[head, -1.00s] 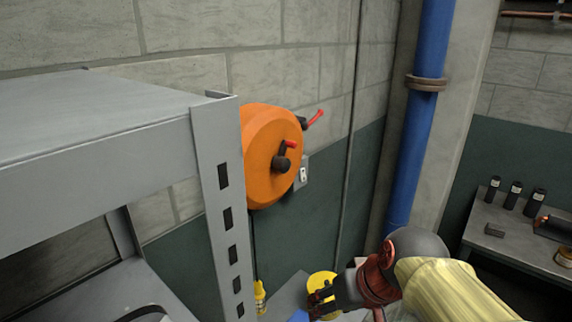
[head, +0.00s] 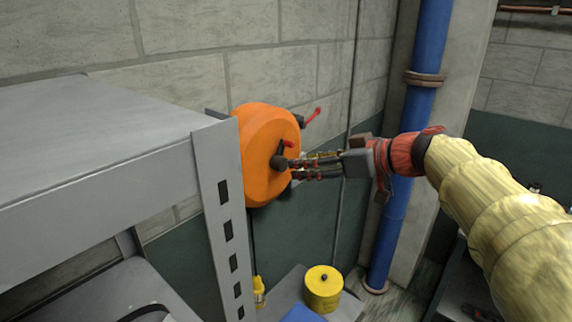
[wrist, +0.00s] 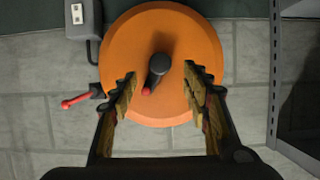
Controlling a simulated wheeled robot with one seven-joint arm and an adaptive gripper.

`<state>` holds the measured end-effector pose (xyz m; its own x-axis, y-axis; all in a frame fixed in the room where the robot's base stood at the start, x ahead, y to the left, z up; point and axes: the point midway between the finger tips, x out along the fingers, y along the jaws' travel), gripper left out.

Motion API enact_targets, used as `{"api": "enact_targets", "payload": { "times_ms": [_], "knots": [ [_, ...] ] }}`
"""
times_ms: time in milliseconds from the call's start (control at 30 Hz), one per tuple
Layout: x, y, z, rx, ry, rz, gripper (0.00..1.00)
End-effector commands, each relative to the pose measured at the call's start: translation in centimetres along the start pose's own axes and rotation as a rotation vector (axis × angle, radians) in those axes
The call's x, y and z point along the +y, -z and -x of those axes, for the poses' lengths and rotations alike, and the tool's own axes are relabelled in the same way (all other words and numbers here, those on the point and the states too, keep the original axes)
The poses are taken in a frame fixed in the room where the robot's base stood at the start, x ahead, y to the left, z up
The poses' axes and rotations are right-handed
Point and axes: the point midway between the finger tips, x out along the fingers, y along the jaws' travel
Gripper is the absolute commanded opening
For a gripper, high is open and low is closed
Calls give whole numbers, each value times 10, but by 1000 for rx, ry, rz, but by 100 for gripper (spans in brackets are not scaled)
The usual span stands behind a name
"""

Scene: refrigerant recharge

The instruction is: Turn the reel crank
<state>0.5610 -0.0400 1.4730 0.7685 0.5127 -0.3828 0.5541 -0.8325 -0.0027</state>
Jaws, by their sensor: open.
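The orange reel (head: 258,150) is mounted on the block wall, partly hidden behind the shelf post. Its dark crank (head: 280,160) with a red-tipped arm sits at the centre of its face. In the wrist view the crank (wrist: 158,72) shows in front of the orange disc (wrist: 190,35), between my fingers. My gripper (head: 290,168) is open, with its fingertips close to the crank. In the wrist view the fingers of my gripper (wrist: 160,88) stand apart on either side of the crank; I cannot tell whether they touch it.
A grey shelf (head: 90,130) with a slotted post stands left of the reel. A red lever (head: 313,114) sticks out beside the reel. A blue pipe (head: 425,60) runs behind my arm. A yellow canister (head: 323,288) and a yellow bottle (head: 259,290) stand below.

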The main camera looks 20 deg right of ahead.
Motion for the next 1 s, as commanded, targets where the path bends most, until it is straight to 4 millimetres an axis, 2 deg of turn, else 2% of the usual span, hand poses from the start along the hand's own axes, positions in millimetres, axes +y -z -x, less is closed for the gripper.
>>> {"api": "enact_targets", "payload": {
  "times_ms": [500,700,933,1000],
  "knots": [
    [-1,0,-67,0,3,3,47],
    [0,0,-77,1,0,3,47],
    [0,0,-77,1,0,3,47],
    [0,0,-77,0,0,3,43]
  ]
}}
